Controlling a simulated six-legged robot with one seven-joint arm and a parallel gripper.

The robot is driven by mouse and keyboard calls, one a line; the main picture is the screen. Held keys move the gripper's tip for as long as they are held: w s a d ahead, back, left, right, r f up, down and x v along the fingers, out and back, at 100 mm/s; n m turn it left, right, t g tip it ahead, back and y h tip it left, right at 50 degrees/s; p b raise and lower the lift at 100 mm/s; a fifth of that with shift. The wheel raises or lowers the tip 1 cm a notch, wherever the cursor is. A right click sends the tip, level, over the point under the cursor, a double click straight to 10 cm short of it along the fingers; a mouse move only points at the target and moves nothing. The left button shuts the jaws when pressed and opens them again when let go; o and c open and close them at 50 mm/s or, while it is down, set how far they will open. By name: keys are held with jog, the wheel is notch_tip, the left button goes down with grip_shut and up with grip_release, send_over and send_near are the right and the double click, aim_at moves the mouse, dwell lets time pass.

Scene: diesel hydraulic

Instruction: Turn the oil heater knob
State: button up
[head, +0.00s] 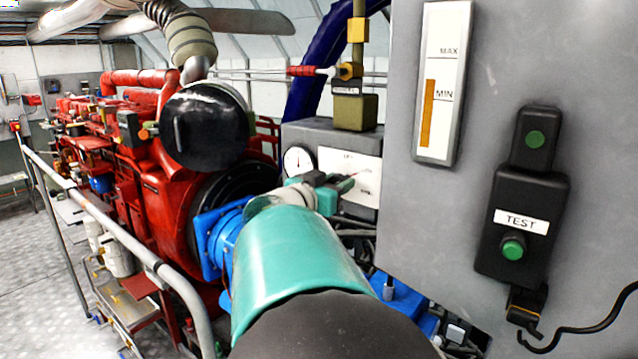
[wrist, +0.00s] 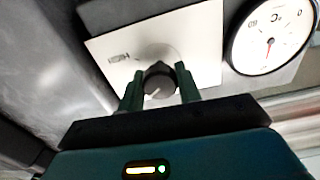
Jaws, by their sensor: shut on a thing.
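The oil heater knob (wrist: 159,82) is dark and round with a pale pointer mark, on a white plate (wrist: 205,50) in the wrist view. My gripper (wrist: 159,88) has one finger on each side of the knob and is shut on it. In the head view the white plate (head: 363,172) shows on a grey box. My gripper (head: 338,188) reaches it there, and my arm and gripper hide the knob.
A round temperature gauge (wrist: 270,38) sits beside the plate and also shows in the head view (head: 298,161). A large grey cabinet (head: 400,215) with a green-button TEST box (head: 513,225) stands close on the right. A red engine (head: 150,190) and a railing (head: 125,235) are on the left.

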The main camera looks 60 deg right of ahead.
jog(key=shift+n, duration=0.3)
jog(key=n, duration=0.5)
jog(key=shift+n, duration=0.3)
jog(key=n, duration=0.5)
jog(key=shift+n, duration=0.3)
jog(key=o, duration=1)
jog(key=shift+a, duration=0.1)
jog(key=w+a, duration=0.2)
jog(key=a, duration=1.1)
jog(key=shift+a, duration=0.3)
